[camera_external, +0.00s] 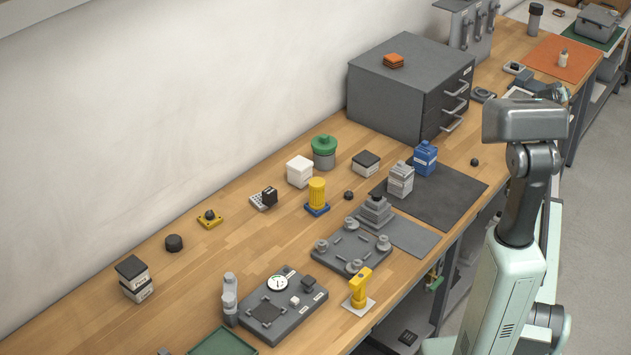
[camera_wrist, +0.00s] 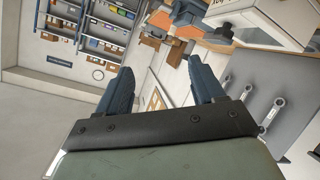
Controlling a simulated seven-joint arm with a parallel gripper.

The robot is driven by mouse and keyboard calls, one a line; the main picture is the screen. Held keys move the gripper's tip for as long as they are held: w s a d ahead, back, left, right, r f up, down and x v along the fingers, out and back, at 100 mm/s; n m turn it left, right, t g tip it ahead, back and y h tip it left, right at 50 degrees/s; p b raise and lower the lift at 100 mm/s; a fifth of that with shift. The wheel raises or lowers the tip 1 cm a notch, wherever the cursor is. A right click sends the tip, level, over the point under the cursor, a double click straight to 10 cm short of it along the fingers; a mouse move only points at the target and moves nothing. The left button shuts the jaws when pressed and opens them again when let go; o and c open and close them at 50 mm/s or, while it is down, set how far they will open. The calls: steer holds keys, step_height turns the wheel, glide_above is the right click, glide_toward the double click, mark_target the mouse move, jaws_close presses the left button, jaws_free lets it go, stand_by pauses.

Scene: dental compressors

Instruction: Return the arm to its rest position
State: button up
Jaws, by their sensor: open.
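My gripper (camera_wrist: 163,72) shows in the wrist view with its two dark blue fingers spread apart. Nothing is between them. In the external view my arm stands folded upright at the right, beside the front edge of the wooden workbench (camera_external: 235,235). My wrist is held high, clear of the bench items, and partly hides my gripper there. The wrist view looks out across the room at a tilt, not down at the bench work area.
A grey drawer cabinet (camera_external: 392,98) with an orange stack (camera_external: 394,61) on top stands against the wall. Blue (camera_external: 425,159) and grey bottles, a yellow cylinder (camera_external: 317,193), a green-lidded jar (camera_external: 323,153) and grey fixture plates occupy the bench. Bare wood remains at the left.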

steer(key=s+d+f+n+g+h, duration=0.1)
steer(key=s+d+f, duration=0.3)
steer(key=d+f, duration=0.35)
steer(key=s+d+f+g, duration=0.1)
steer(key=s+d+f, duration=0.2)
steer(key=d+f, duration=0.45)
steer(key=s+a+f+g+y, duration=0.1)
steer(key=s+a+f, duration=0.3)
steer(key=f, duration=0.5)
steer(key=s+a+f+g+y, duration=0.1)
steer(key=s+a+f+y, duration=0.1)
steer(key=a+f, duration=0.55)
steer(key=s+a+f+g+y, duration=0.2)
steer(key=s+a+f+g, duration=0.1)
steer(key=s+a+f, duration=0.8)
steer(key=s+a+f+g+y, duration=0.2)
steer(key=s+a+f, duration=0.5)
steer(key=a+f, duration=0.75)
steer(key=s+a+f+g+y, duration=0.1)
steer(key=s+a+f+g, duration=0.2)
steer(key=s+a, duration=0.75)
steer(key=s+a+f+g+y, duration=0.1)
steer(key=s+a+f+g, duration=0.15)
steer(key=s+a, duration=0.75)
steer(key=s+a+r+g+y, duration=0.1)
steer(key=s+a+g, duration=0.2)
steer(key=s, duration=1.5)
steer(key=shift+s, duration=0.25)
